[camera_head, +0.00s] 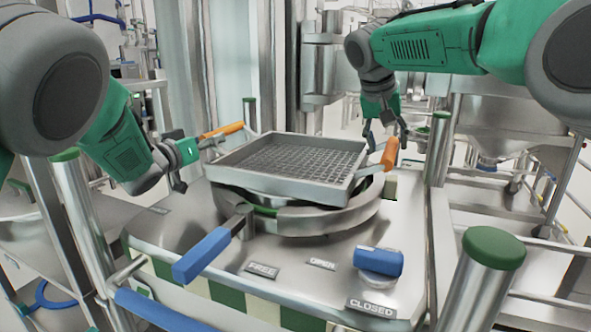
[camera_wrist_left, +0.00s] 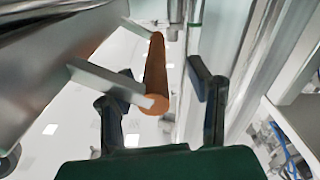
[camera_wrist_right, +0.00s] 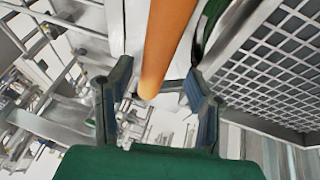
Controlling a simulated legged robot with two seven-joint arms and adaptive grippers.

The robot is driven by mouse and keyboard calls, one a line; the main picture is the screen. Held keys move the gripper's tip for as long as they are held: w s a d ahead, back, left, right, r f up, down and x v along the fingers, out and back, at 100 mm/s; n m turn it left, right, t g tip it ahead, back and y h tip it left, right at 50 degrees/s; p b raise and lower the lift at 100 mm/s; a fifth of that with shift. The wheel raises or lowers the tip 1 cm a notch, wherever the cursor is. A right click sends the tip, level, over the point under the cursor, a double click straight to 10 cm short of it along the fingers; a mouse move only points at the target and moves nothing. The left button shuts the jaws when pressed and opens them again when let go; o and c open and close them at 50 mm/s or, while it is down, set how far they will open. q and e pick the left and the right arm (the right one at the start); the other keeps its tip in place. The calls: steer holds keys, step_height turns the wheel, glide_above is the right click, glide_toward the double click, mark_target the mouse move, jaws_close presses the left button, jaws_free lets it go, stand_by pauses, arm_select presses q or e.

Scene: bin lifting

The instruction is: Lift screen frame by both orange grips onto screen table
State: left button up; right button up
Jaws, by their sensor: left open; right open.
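The screen frame (camera_head: 275,183), a square metal tray with a mesh floor, rests slightly askew on the round ring of the screen table (camera_head: 320,218). Its left orange grip (camera_head: 222,130) sticks out at the back left, and its right orange grip (camera_head: 390,154) at the right. My left gripper (camera_head: 195,165) is open beside the left grip; in the left wrist view that grip (camera_wrist_left: 155,75) lies between the spread fingers (camera_wrist_left: 160,98). My right gripper (camera_head: 386,132) is open just above the right grip; in the right wrist view that grip (camera_wrist_right: 165,40) shows between the open fingers (camera_wrist_right: 155,95).
A blue lever (camera_head: 207,252) sticks out at the front left of the table. A blue knob (camera_head: 379,261) sits at the front right near the CLOSED label (camera_head: 371,306). Green-capped posts (camera_head: 493,249) stand around the table.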

arm_select(q)
steer(key=shift+w+d, duration=0.35)
steer(key=shift+w, duration=0.25)
arm_select(e)
steer(key=shift+w+d+f, duration=0.15)
steer(key=shift+d+f, duration=0.2)
steer(key=shift+f, duration=0.3)
arm_select(q)
steer(key=shift+w+d+r, duration=0.15)
steer(key=shift+w+d, duration=0.05)
steer(key=shift+d, duration=0.25)
arm_select(e)
steer(key=shift+d+f, duration=0.25)
steer(key=shift+d, duration=0.15)
arm_select(q)
steer(key=shift+a, duration=0.2)
jaws_close()
arm_select(e)
steer(key=shift+a, duration=0.2)
jaws_close()
arm_select(q)
steer(key=shift+r, duration=0.2)
arm_select(e)
steer(key=shift+w+r, duration=0.1)
steer(key=shift+r, duration=0.15)
